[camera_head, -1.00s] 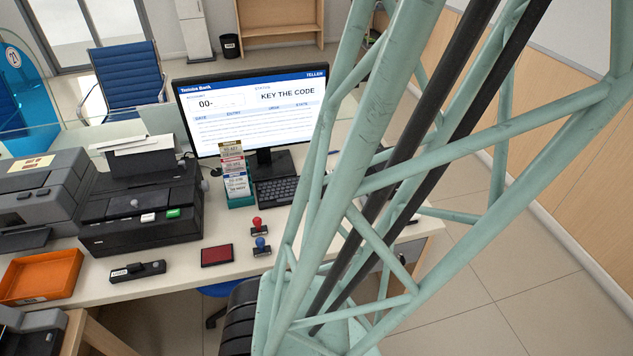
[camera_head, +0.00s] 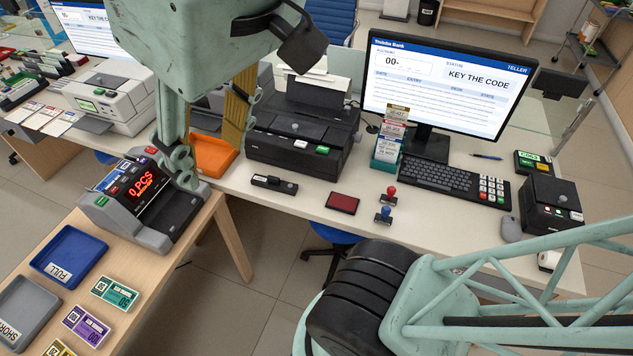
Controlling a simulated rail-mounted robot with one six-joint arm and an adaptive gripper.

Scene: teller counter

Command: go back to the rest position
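My gripper (camera_head: 210,160) hangs from the green wrist block at the upper left of the head view. Its two fingers point down and are spread apart, with a tan strip on the right one. I see nothing held between them. The left fingertip overlaps the right side of the note counter (camera_head: 128,207), which reads 0 PCS; I cannot tell whether they touch. The right finger stands in front of the orange tray (camera_head: 211,168). The rest of my arm shows at the lower right.
A side table (camera_head: 190,262) bears a blue FULL tray (camera_head: 52,243), a grey SHORT tray (camera_head: 12,300) and banded packs (camera_head: 115,293). The counter (camera_head: 300,218) bears a black printer (camera_head: 290,150), stamps (camera_head: 384,214), a red pad (camera_head: 342,203), a monitor (camera_head: 440,90) and a keyboard (camera_head: 437,182).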

